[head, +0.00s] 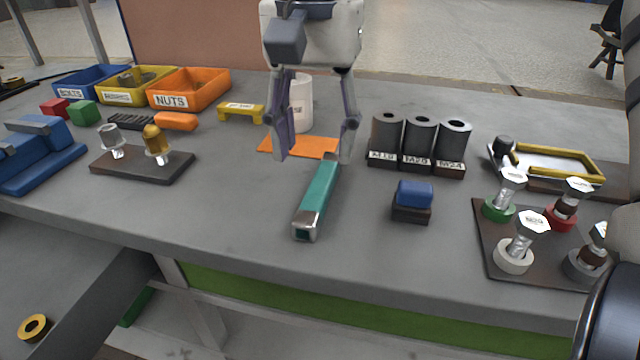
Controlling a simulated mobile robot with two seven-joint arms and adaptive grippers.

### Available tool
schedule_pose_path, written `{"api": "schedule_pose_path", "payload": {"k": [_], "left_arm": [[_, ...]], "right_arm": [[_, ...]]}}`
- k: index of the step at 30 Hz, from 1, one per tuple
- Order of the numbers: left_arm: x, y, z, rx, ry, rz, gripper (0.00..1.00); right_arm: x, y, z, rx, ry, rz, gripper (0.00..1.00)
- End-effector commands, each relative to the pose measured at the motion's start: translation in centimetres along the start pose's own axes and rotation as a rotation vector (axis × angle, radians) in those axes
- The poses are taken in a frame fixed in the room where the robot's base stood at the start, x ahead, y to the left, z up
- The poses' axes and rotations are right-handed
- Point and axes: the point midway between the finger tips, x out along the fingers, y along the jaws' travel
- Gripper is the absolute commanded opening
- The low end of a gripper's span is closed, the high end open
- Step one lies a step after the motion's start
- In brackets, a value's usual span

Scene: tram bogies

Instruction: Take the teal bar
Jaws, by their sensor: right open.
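The teal bar (319,196) lies on the grey workbench, pointing from near the front edge towards the back. Its near end has a metallic rim and its far end touches or overlaps my right gripper in the picture. My right gripper (315,156) comes down from the top of the head view, with its two fingers wide apart and nothing held between them. The bar's far end shows between the fingertips; I cannot tell how high the fingertips are above the bench. My left gripper is not in view.
An orange mat (300,146) and a white cylinder (302,100) are behind the fingers. Grey labelled cylinders (420,137) and a blue-topped block (413,197) stand to the right. A bolt board (487,262) is further right.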

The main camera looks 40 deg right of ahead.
Motion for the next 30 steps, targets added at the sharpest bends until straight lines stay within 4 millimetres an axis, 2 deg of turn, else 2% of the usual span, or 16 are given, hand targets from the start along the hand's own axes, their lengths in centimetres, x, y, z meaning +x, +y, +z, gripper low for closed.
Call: {"api": "schedule_pose_path", "payload": {"k": [1,7,12,16,22,28,30], "left_arm": [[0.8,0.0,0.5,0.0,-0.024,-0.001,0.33],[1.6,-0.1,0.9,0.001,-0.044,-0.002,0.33],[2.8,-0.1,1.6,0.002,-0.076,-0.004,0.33],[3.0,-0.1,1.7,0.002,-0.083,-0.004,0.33],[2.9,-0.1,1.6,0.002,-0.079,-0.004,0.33],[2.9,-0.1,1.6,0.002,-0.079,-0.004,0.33],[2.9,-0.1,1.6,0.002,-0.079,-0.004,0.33]], "right_arm": [[2.0,-0.1,-0.1,-0.002,-0.013,0.011,0.48],[4.6,-0.1,0.0,-0.003,-0.009,0.008,0.48],[8.1,-0.4,0.1,-0.002,-0.012,0.01,0.48],[9.2,-0.4,0.1,-0.002,-0.007,0.005,0.48],[9.0,-0.4,0.1,-0.002,-0.003,0.001,0.48],[9.0,-0.4,0.1,-0.002,-0.003,0.001,0.03],[9.0,-0.4,0.1,-0.002,-0.003,0.002,0.0]]}}
